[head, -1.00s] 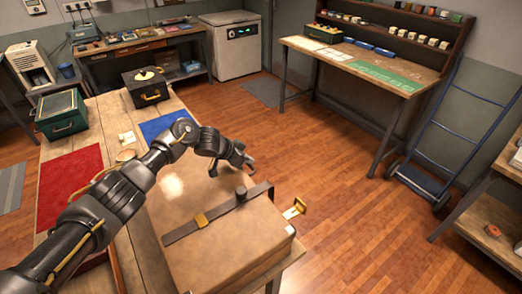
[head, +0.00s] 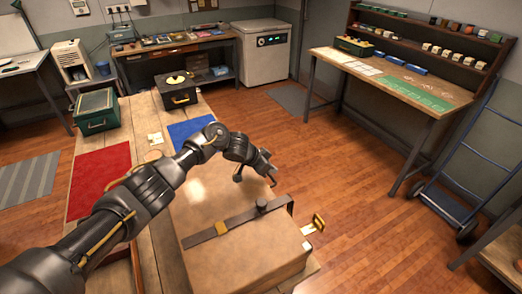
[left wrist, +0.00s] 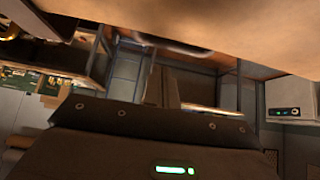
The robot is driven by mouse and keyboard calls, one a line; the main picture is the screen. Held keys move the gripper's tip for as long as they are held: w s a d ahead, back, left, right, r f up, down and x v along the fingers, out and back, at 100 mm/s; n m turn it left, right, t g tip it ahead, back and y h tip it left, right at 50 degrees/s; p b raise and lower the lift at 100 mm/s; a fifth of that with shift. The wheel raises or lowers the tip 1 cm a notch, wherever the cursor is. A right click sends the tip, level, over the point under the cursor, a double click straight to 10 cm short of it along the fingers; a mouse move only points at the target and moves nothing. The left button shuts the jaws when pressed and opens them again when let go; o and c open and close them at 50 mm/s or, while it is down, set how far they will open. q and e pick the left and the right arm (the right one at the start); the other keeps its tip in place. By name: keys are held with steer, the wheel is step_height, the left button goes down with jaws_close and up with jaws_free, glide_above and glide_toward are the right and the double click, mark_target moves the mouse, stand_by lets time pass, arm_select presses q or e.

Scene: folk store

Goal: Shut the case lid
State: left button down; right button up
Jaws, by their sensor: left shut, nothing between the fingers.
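The tan case (head: 245,258) sits on the near end of the wooden table. Its lid (head: 190,210) looks lowered and roughly level, with a dark strap (head: 205,236) across it. I cannot tell whether a gap is left under the lid. A brass clasp (head: 318,222) sticks out at its right side. My left gripper (head: 264,170) is shut and empty at the far right edge of the lid; contact cannot be judged. In the left wrist view, a tan surface (left wrist: 230,25), probably the case, fills the top. My right gripper is not in view.
A red mat (head: 98,178), a blue mat (head: 190,130), a green box (head: 95,112) and a black case (head: 176,92) lie farther along the table. Open wooden floor (head: 350,170) is to the right. A blue hand truck (head: 470,165) stands at far right.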

arm_select(q)
steer(key=w+d+r+b+v, duration=0.1)
steer(key=b+v, duration=0.1)
steer(key=v, duration=0.9)
steer(key=shift+d+r, duration=0.3)
steer(key=shift+r, duration=0.2)
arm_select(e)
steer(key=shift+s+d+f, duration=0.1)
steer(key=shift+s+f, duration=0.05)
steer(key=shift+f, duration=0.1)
